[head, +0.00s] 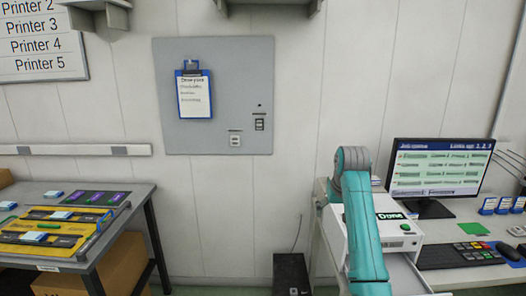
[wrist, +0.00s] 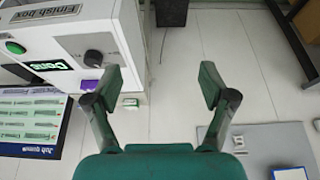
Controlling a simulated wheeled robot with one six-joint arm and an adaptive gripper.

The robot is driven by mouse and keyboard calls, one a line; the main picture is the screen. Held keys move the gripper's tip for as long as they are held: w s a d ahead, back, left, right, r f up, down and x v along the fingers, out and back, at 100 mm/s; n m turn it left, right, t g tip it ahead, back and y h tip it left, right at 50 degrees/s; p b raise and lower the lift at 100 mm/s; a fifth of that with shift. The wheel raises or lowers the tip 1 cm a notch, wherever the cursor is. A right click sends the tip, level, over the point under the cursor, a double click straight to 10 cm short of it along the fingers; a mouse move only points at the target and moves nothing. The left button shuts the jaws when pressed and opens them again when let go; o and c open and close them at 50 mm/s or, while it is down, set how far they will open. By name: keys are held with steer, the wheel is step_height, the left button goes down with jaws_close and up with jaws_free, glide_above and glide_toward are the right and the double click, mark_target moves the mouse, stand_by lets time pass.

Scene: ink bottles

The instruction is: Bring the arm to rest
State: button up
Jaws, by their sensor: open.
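My gripper (wrist: 161,84) shows in the wrist view with its two green fingers spread wide apart. Nothing is between them. Behind the gap are the pale wall panels. In the head view my teal arm rises from the bottom right in front of a white box, and the gripper itself is hidden there. The white box (head: 407,228) has a "Done" display and a green button. In the wrist view the box (wrist: 70,38) appears upside down at the upper left, with a "Finish box" label and a dark knob, left of my fingers.
A monitor (head: 437,168) and a keyboard (head: 457,255) stand on the right desk. A work table (head: 120,223) with yellow trays is at the left. A grey wall panel (head: 225,95) holds a blue clipboard (head: 194,92). A black bin (head: 291,275) stands low between table and desk.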

steer(key=s+f+t, duration=0.1)
steer(key=s+f, duration=0.3)
steer(key=f, duration=0.9)
steer(key=s+f+t, duration=0.1)
steer(key=s+f, duration=0.4)
steer(key=f, duration=0.8)
steer(key=s+a+f+t, duration=0.1)
steer(key=s+f, duration=0.5)
steer(key=s, duration=0.3)
steer(key=s+a+f+t, duration=0.1)
steer(key=s+f+t, duration=0.1)
steer(key=s+f, duration=0.55)
steer(key=s+r+t, duration=0.2)
steer(key=s+r, duration=0.1)
steer(key=s, duration=2.1)
steer(key=s+a+r+t, duration=0.1)
steer(key=s+r+t, duration=0.2)
steer(key=s+r, duration=1.5)
steer(key=shift+s+r, duration=0.15)
steer(key=shift+s, duration=0.15)
